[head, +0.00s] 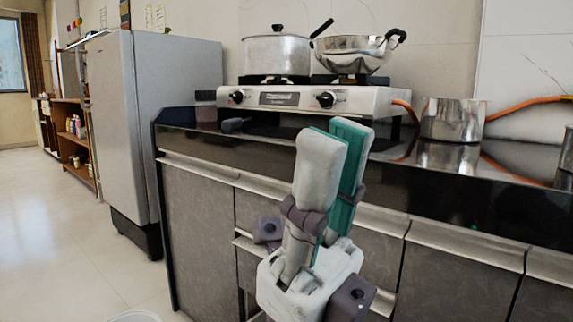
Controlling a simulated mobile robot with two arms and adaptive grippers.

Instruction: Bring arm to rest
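My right gripper (336,158) is in the middle of the head view, with its fingers pointing up. It has pale grey fingers with teal pads. The near finger partly covers the far one, but the far finger's teal pad face shows beside it, so the gripper looks open. Nothing shows between the fingers. The gripper appears in front of the counter's cabinet doors, with the fingertips overlapping the counter edge in the picture. My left gripper is not in view. No clay waterpot is in view.
A black counter (458,187) carries a gas stove (287,98) with a lidded pot (277,54) and a metal pan (352,54). A steel pot (453,120) stands to its right, by an orange hose (522,106). A fridge (165,120) stands left. The floor (60,235) at left is largely clear.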

